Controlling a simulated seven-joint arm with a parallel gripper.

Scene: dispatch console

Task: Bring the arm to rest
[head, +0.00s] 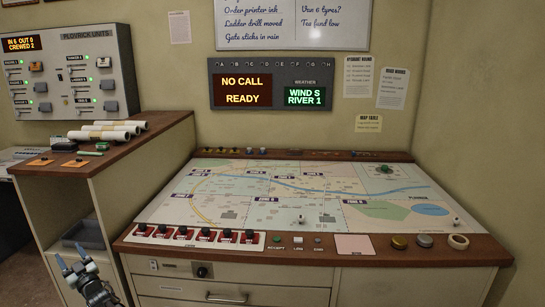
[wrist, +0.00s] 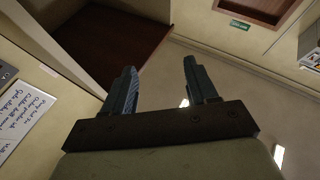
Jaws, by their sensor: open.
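My gripper (head: 77,269) shows at the lower left of the head view, in front of the wooden side counter and left of the map table (head: 310,248). In the wrist view my gripper (wrist: 161,88) has its two fingers apart with nothing between them. The fingers touch nothing that I can see. The wrist view is tilted and shows wall, ceiling and a dark wooden surface beyond the fingers. Most of my arm is out of the head view.
The side counter (head: 165,128) holds rolled papers (head: 105,132) and small items. A display (head: 270,84) reads "NO CALL READY".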

